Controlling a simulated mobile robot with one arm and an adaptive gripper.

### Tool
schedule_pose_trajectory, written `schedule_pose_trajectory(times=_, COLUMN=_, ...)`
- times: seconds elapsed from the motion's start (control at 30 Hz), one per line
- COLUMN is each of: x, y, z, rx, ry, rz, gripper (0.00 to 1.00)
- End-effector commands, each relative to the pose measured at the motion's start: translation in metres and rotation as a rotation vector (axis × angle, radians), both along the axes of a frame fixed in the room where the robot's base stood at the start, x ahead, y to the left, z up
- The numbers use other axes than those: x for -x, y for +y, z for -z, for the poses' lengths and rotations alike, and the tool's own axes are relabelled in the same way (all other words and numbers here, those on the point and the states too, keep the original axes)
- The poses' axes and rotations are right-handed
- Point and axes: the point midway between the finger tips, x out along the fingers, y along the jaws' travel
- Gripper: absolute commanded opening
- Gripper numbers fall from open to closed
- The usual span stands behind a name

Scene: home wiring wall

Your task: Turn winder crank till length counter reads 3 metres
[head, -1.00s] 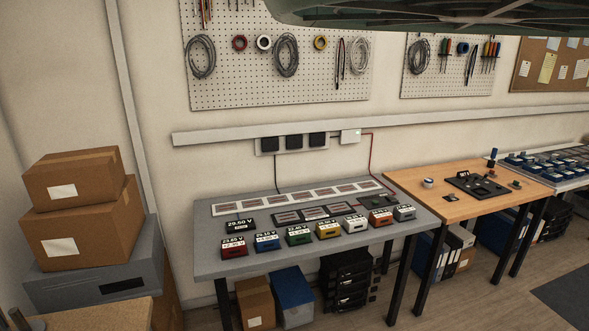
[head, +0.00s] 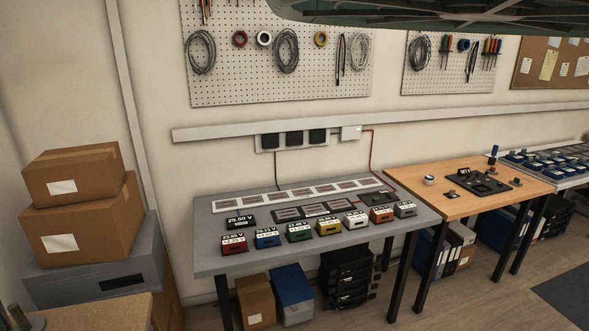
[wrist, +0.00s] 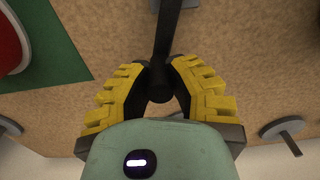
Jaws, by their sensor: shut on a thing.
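In the wrist view my gripper (wrist: 160,82) has yellow ribbed fingers with black inner pads. It is shut on a dark crank handle (wrist: 161,45), which runs up from between the fingertips towards the top edge of the picture. The rest of the winder is mostly out of frame, and I can see no length counter reading in the wrist view. The head view faces other benches and shows neither my gripper nor the winder clearly.
In the wrist view a green mat (wrist: 70,55) with part of a red round thing (wrist: 10,42) lies at the left on a tan board surface. A grey metal piece (wrist: 282,127) is at the right.

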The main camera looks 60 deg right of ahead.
Motion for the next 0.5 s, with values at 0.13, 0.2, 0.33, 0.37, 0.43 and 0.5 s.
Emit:
schedule_pose_trajectory(times=0.13, x=-0.004, y=-0.009, z=0.001, rx=0.0, ry=0.0, rz=0.007, gripper=0.0)
schedule_pose_trajectory(times=0.2, x=-0.007, y=-0.014, z=0.001, rx=0.0, ry=0.0, rz=0.008, gripper=0.0)
schedule_pose_trajectory(times=0.33, x=-0.009, y=-0.02, z=0.001, rx=0.0, ry=0.0, rz=0.006, gripper=0.0)
schedule_pose_trajectory(times=0.37, x=-0.009, y=-0.021, z=0.0, rx=0.0, ry=0.0, rz=0.006, gripper=0.0)
schedule_pose_trajectory(times=0.43, x=-0.009, y=-0.021, z=0.0, rx=0.0, ry=0.0, rz=0.005, gripper=0.0)
schedule_pose_trajectory(times=0.5, x=-0.009, y=-0.021, z=0.0, rx=0.0, ry=0.0, rz=0.005, gripper=0.0)
